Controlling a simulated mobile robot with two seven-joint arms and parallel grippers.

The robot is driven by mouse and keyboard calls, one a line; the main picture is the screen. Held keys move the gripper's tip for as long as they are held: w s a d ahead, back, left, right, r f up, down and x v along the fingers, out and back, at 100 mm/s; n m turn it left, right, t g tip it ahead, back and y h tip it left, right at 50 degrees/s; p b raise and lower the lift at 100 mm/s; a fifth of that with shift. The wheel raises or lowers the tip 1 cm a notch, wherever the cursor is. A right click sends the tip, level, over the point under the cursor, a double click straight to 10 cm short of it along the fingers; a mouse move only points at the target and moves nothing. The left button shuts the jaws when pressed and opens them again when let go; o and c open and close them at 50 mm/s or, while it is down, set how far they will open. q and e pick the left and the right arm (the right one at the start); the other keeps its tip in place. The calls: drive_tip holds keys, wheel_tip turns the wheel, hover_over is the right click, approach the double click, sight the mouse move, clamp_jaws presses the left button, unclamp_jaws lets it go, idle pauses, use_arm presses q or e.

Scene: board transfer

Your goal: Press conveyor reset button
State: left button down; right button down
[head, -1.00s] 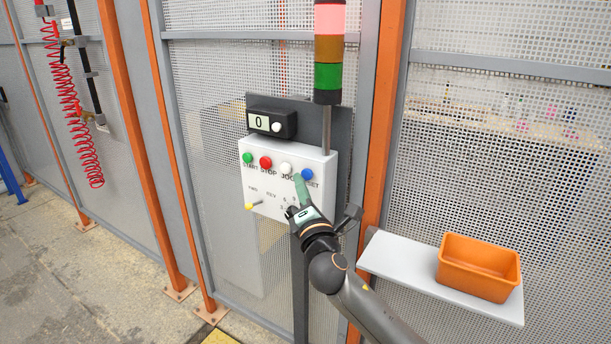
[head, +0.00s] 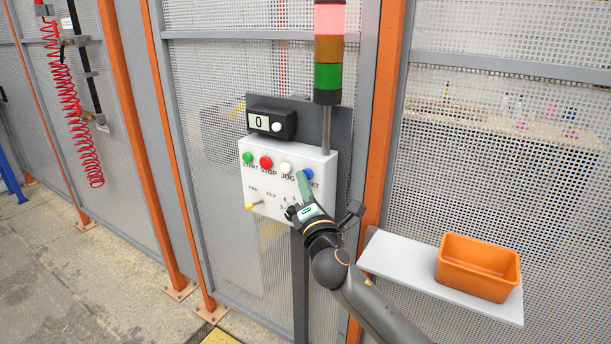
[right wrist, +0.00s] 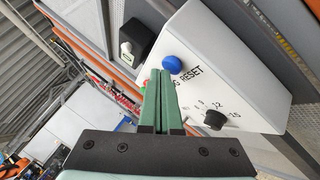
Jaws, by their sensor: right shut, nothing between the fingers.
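The white control box (head: 300,210) is mounted on a dark post in front of the mesh fence. Its top row has a green start button (head: 248,158), a red stop button (head: 266,162), a white jog button (head: 286,167) and the blue reset button (head: 308,174). My right gripper (head: 301,174) is shut and empty, its green fingertips in front of the box just left of the blue button. My left gripper is not in view.
A yellow-tipped lever (head: 250,206) and a dark dial (right wrist: 215,119) are on the box. A counter (head: 271,123) reading 0 sits above, beside a stack light (head: 328,50) with its red segment bright. An orange bin (head: 478,267) stands on a shelf (head: 400,265) at right.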

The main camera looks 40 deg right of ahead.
drive_tip(key=shift+w+d, duration=0.1)
drive_tip(key=shift+d, duration=0.1)
idle(0.5)
drive_tip(key=shift+s+a, duration=0.35)
drive_tip(key=shift+a, duration=0.45)
drive_tip(key=a, duration=0.1)
drive_tip(key=s+a, duration=0.1)
drive_tip(key=a, duration=0.1)
drive_tip(key=s+a, duration=0.1)
drive_tip(key=shift+a+p, duration=0.35)
drive_tip(key=shift+p, duration=0.05)
idle(0.5)
